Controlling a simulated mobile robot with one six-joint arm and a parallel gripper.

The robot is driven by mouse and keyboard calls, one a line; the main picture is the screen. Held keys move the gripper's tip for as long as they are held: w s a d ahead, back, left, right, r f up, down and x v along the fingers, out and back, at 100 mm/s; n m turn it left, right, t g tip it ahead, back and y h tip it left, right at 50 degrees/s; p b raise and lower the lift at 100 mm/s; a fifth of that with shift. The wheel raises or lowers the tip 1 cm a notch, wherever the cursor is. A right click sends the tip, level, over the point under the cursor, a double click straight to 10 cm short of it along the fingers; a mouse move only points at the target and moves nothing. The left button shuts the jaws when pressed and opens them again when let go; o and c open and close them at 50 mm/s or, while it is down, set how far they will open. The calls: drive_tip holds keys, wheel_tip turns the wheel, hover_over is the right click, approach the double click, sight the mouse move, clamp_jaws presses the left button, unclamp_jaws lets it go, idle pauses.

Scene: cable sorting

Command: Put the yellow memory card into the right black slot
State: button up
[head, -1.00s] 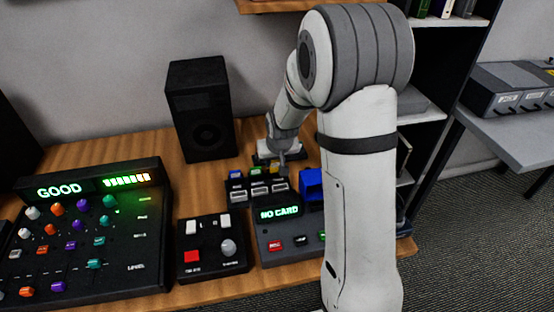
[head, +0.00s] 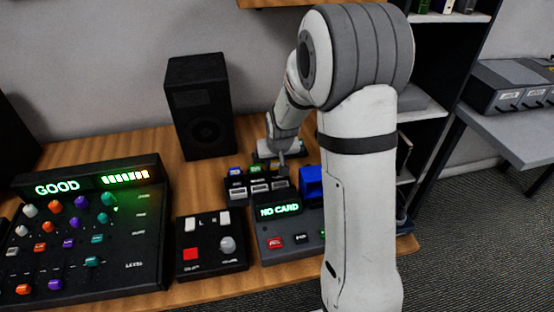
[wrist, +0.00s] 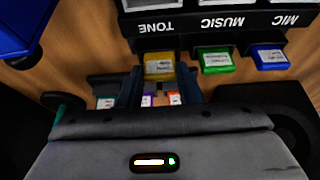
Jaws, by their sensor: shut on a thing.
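The yellow memory card (wrist: 159,66) is at the TONE position of the black card rack (wrist: 235,21) in the wrist view. My gripper (wrist: 161,86) is shut on this card, with a finger on each side. A green card (wrist: 215,60) is at MUSIC and a blue card (wrist: 269,57) at MIC. The labels appear upside down there. In the head view my gripper (head: 281,162) is at the rear right of the rack, and the yellow card is mostly hidden. I cannot tell how deep the card sits.
A black device (head: 279,212) reading NO CARD stands in front of the rack. A blue object (head: 311,181) is right of the rack. A speaker (head: 201,108) stands behind left. A small button box (head: 211,245) and a mixer panel (head: 85,225) fill the left front.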

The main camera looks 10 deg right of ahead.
idle(0.3)
drive_tip(key=o, duration=1.5)
drive_tip(key=shift+r, duration=0.1)
wheel_tip(320, 180, up, 7)
drive_tip(key=p, duration=0.4)
idle(0.5)
drive_tip(key=shift+g, duration=0.9)
drive_tip(key=s+r+p, duration=0.1)
drive_tip(key=s+r, duration=0.4)
drive_tip(key=s, duration=0.4)
drive_tip(key=s+r+p, duration=0.1)
drive_tip(key=s+r, duration=0.4)
drive_tip(key=s, duration=0.4)
drive_tip(key=s+r+p, duration=0.1)
drive_tip(key=s+r, duration=0.3)
drive_tip(key=s, duration=0.5)
drive_tip(key=shift+s+d+r+p, duration=0.25)
drive_tip(key=shift+s+r+p, duration=0.1)
drive_tip(key=shift+r, duration=0.05)
